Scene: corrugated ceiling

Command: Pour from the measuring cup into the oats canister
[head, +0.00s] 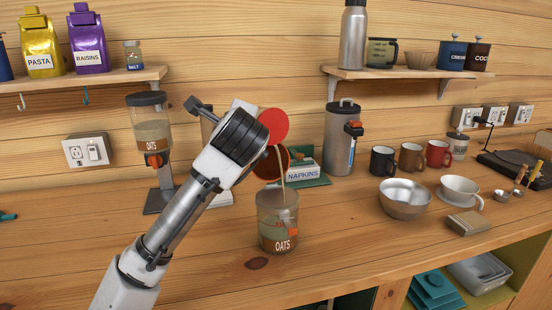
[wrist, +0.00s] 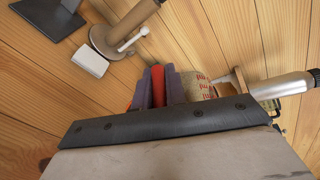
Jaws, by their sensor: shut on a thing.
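My gripper shows at its fingers in the wrist view (wrist: 158,86), shut on the red handle of the measuring cup; in the head view my wrist hides the fingers. The measuring cup (head: 268,163) is tilted in the head view, with red and brownish parts beside my wrist. Its beige side with red markings (wrist: 196,86) shows in the wrist view. A thin pale stream (head: 281,165) runs from the cup down into the oats canister (head: 279,238), which stands upright below on the counter. The canister is see-through, with contents in its lower part; its exact level is unclear.
An oats dispenser (head: 151,135) stands behind left of my arm. A napkin holder (head: 305,170) and metal flask (head: 342,140) stand behind the canister. A metal bowl (head: 405,199) and white cup (head: 459,191) stand to the right. The counter's front left is clear.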

